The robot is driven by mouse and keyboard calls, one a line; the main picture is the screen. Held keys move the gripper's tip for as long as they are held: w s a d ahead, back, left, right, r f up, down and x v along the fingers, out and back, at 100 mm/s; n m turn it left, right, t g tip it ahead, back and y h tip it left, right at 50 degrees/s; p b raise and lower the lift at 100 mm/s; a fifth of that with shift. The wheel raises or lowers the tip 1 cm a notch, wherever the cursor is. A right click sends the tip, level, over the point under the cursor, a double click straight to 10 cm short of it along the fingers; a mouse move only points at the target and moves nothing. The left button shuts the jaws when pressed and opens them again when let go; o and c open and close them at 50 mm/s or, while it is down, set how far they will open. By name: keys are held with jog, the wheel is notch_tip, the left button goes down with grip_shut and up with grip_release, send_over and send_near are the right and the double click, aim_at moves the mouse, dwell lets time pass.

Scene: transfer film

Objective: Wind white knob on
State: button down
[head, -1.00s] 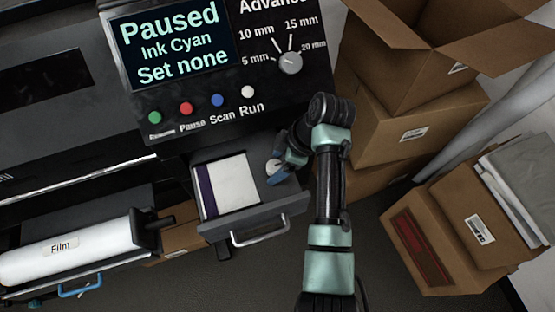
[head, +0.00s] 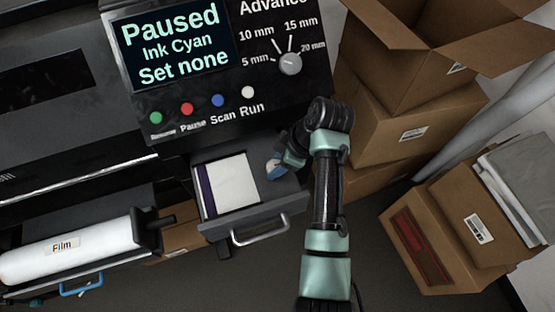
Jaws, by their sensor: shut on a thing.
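A small white knob (head: 271,164) sits at the right side of the open drawer (head: 255,212), below the control panel, mostly hidden by my gripper. The screen (head: 178,45) reads "Paused", "Ink Cyan", "Set none". A pale grey dial (head: 290,63) under "Advance" is ringed by marks from 5 mm to 20 mm.
A white pack with a purple edge (head: 232,183) lies in the drawer, left of my gripper. Green, red, blue and white buttons (head: 217,101) line the panel. A film roll (head: 70,250) is at lower left. Cardboard boxes (head: 410,110) crowd the right side.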

jog(key=shift+s+a+r+m+t+h+p, duration=0.15)
jog(key=shift+m+t+p, duration=0.4)
jog(key=shift+m, duration=0.65)
jog(key=shift+w+d+f+m+t+h+p, duration=0.15)
jog(key=shift+m+t+p, duration=0.2)
jog(key=shift+m+p, duration=0.65)
jog(key=shift+s+a+m, duration=0.1)
jog(key=shift+m, duration=0.2)
jog(key=shift+c, duration=1.7)
grip_release()
jog(key=shift+r+b, duration=0.1)
jog(key=shift+b, duration=0.2)
jog(key=b+v, duration=0.2)
jog(key=v, duration=1.1)
jog(key=shift+a, duration=0.1)
